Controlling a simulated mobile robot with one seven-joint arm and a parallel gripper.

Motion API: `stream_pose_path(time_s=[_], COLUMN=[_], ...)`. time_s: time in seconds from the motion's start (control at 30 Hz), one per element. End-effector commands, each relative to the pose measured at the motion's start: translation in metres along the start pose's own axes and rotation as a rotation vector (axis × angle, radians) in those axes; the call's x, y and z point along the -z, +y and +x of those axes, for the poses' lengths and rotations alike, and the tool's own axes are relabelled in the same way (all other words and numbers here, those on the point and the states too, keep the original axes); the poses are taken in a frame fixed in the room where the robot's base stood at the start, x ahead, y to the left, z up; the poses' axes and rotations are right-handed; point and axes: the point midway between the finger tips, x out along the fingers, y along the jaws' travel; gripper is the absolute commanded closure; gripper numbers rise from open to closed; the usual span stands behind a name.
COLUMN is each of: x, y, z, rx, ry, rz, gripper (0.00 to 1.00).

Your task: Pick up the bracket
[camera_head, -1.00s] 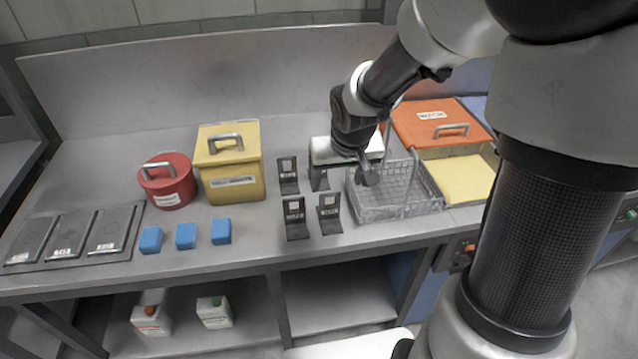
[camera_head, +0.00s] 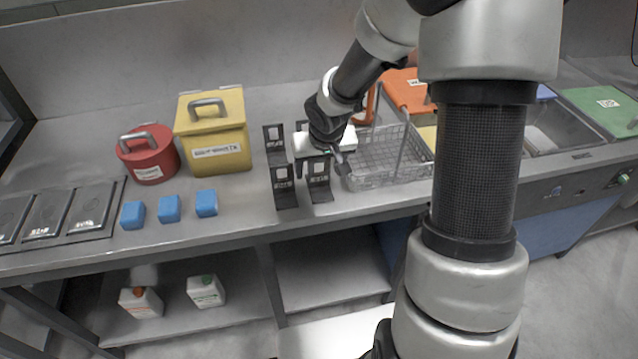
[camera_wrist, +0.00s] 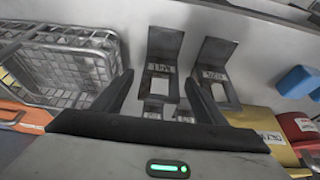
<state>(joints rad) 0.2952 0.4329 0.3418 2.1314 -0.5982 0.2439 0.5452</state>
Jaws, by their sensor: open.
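Several black angled brackets with pale labels stand on the grey bench. The front right bracket (camera_head: 320,188) and front left bracket (camera_head: 285,190) are nearest the bench's front edge. A rear left bracket (camera_head: 274,142) shows behind them; another rear one is mostly hidden by my gripper. My gripper (camera_head: 321,169) is open and empty, just behind and above the front right bracket. In the wrist view, the open fingers (camera_wrist: 158,77) straddle the line of one front bracket (camera_wrist: 163,45), with the other (camera_wrist: 214,55) beside it. Contact cannot be told.
A wire basket (camera_head: 385,176) stands close right of the brackets. A yellow box (camera_head: 213,135), a red pot (camera_head: 150,158) and several blue blocks (camera_head: 169,209) are to the left. Orange lidded containers (camera_head: 408,88) stand behind the basket. Bare bench lies between blocks and brackets.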

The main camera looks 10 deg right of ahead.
Motion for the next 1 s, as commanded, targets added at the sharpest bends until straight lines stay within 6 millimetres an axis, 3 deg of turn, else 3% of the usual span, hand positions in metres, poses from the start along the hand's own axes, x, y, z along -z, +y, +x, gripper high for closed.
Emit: stream_pose_path(time_s=[0.17,0.57,0.83,1.0], x=[0.000,0.000,0.002,0.011], y=[0.000,0.000,0.000,0.001], z=[-0.001,-0.001,-0.003,-0.023], rx=[0.000,0.000,0.000,-0.001], ry=[0.000,0.000,0.002,0.005], rz=[0.000,0.000,0.000,0.003], gripper=[0.34,1.00,1.00,1.00])
